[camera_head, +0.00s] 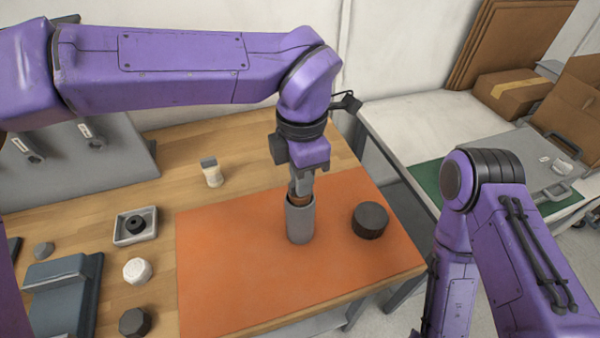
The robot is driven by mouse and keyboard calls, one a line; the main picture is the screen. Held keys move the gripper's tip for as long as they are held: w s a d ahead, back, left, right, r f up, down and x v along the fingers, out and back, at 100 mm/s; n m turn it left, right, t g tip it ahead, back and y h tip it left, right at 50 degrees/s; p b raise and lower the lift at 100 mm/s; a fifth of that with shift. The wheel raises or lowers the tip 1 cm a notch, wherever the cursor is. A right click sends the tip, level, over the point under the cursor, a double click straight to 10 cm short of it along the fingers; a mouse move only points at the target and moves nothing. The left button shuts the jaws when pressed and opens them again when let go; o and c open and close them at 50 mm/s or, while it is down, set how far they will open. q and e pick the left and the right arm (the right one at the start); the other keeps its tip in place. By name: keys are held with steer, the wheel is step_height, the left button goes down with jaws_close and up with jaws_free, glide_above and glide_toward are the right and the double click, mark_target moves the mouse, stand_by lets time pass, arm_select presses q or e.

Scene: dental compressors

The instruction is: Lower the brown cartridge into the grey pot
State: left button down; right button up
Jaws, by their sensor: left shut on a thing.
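The grey pot (299,223) stands upright on the orange mat (225,275). My left gripper (301,188) points down right over the pot's mouth, its fingertips at the rim. It is shut on the brown cartridge (298,201), of which only a small brown part shows at the rim. The rest of the cartridge is hidden by the fingers and the pot wall, so I cannot tell how deep it sits. My right arm comes in at the right, but its gripper is out of the picture.
A dark round cap (370,220) lies on the mat right of the pot. Left of the mat are a small tray with a black part (136,226), a white knob (138,271) and a dark knob (135,321). A cream bottle (211,172) stands behind. The mat's front left is clear.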

arm_select(q)
steer(key=shift+f, duration=0.55)
steer(key=c, duration=1.1)
jaws_free()
steer(key=shift+o, duration=0.2)
step_height(320, 180, up, 10)
steer(key=shift+r, duration=0.25)
